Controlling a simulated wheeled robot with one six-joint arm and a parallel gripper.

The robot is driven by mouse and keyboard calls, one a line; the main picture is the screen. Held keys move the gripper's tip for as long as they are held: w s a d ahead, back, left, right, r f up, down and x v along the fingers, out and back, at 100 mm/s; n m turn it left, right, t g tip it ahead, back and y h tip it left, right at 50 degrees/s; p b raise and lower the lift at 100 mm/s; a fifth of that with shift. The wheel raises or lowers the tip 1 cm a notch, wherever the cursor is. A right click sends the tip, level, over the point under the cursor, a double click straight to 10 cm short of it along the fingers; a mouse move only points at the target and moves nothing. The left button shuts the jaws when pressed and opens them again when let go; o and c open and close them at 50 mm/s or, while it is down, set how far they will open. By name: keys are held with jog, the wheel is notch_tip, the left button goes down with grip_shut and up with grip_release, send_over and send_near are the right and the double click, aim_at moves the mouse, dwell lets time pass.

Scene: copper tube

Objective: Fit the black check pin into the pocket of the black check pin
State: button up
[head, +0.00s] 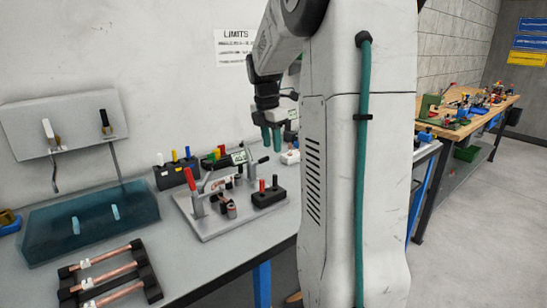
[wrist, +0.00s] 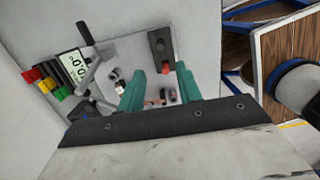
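My gripper (head: 272,138) hangs above the bench with its two teal fingers pointing down. In the wrist view its fingers (wrist: 160,86) are apart with nothing held between them. Below them is a black block (head: 268,198), also in the wrist view (wrist: 163,52). A red pin (head: 262,185) stands upright in it, and a second, darker upright piece shows beside it. A dark round spot shows on the block's top in the wrist view; I cannot tell whether it is a pocket or a pin. I cannot make out the black check pin for certain.
A grey fixture plate (head: 210,228) carries a red-handled clamp (head: 192,182). A black holder (head: 170,178) with coloured pins stands behind it. A blue tray (head: 90,225) and a black rack of copper tubes (head: 108,272) lie to the left. A gauge (wrist: 75,66) shows near coloured pieces.

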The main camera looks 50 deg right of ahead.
jog(key=s+a+r+m+t, duration=0.1)
jog(key=s+a+r+m, duration=0.15)
jog(key=a, duration=0.75)
jog(key=s+a+r+m, duration=0.2)
jog(key=s+a+m, duration=0.15)
jog(key=a, duration=0.55)
jog(key=s+a+f+m, duration=0.3)
jog(key=s+a+m, duration=0.1)
jog(key=s+a, duration=0.3)
jog(key=s+a+f+m+y, duration=0.1)
jog(key=s+a+f+m, duration=0.2)
jog(key=s+a+m, duration=0.2)
jog(key=shift+s+a+f+t, duration=0.25)
jog(key=shift+s+a+t, duration=0.05)
jog(key=shift+s+a, duration=0.7)
jog(key=shift+w, duration=0.1)
